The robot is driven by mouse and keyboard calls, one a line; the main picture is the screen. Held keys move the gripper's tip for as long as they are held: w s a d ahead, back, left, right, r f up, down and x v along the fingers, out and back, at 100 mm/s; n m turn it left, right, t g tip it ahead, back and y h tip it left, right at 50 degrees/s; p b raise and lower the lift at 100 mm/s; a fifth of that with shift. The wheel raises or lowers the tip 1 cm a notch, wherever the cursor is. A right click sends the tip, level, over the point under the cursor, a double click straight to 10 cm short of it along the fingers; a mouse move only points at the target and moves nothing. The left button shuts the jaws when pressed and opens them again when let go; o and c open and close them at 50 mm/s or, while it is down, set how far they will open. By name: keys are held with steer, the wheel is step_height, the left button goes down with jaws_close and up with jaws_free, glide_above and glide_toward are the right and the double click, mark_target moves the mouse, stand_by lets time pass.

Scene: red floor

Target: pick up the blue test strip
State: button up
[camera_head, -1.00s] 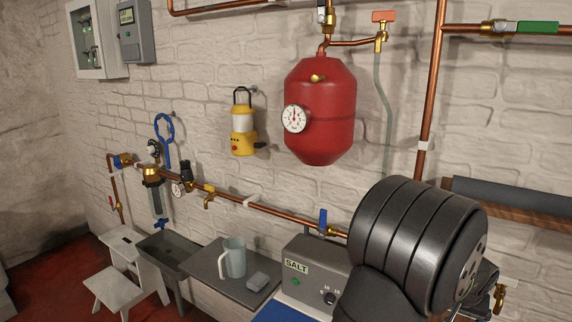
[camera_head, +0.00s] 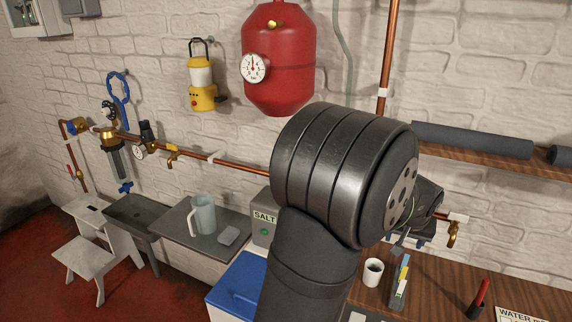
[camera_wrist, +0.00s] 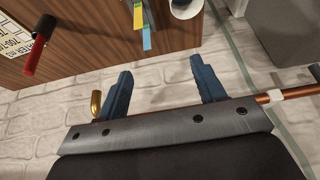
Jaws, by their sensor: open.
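In the wrist view, a narrow blue strip (camera_wrist: 147,37) shows at the top, beside a yellow strip (camera_wrist: 138,16) over the brown wooden surface.
A white cup (camera_head: 373,271) stands just left of the strips. A copper pipe with a brass tap (camera_head: 453,233) runs along the wall behind. A shelf (camera_head: 490,156) is above.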

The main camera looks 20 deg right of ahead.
mark_target(406, 258)
steer(key=c, duration=0.4)
steer(key=s+d+r, duration=0.2)
steer(key=s+d, duration=0.1)
steer(key=x, duration=1.2)
steer(key=shift+w+a+f, duration=0.15)
steer(key=shift+w+a, duration=0.1)
steer(key=shift+a, duration=0.05)
steer(key=shift+w+x, duration=0.15)
steer(key=shift+x, duration=1.15)
steer(key=shift+w+x, duration=0.1)
steer(key=shift+x, duration=1.2)
